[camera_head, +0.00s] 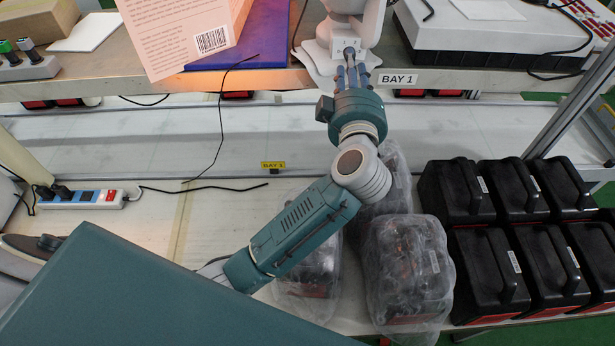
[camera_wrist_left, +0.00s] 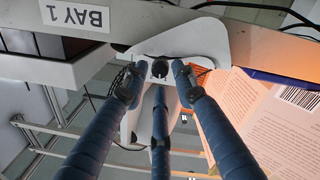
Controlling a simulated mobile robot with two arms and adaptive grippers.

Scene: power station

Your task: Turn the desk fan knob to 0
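The white desk fan (camera_head: 316,50) stands on the shelf at the top of the head view; its upper part is cut off. Its small dark knob (camera_head: 349,51) sits on the front of the base and also shows in the left wrist view (camera_wrist_left: 159,69). My left gripper (camera_head: 350,72) points at the knob, with its three blue fingers apart. In the left wrist view my left gripper (camera_wrist_left: 159,82) has one finger on each side of the knob and one below it. I cannot tell whether any fingertip touches it. My right gripper is not in view.
A printed sheet with a barcode (camera_head: 180,35) and a blue folder (camera_head: 265,35) are left of the fan. A white device (camera_head: 480,38) is to its right. A BAY 1 label (camera_head: 398,79) marks the shelf edge. Wrapped items (camera_head: 408,270) and black cases (camera_head: 480,250) sit below.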

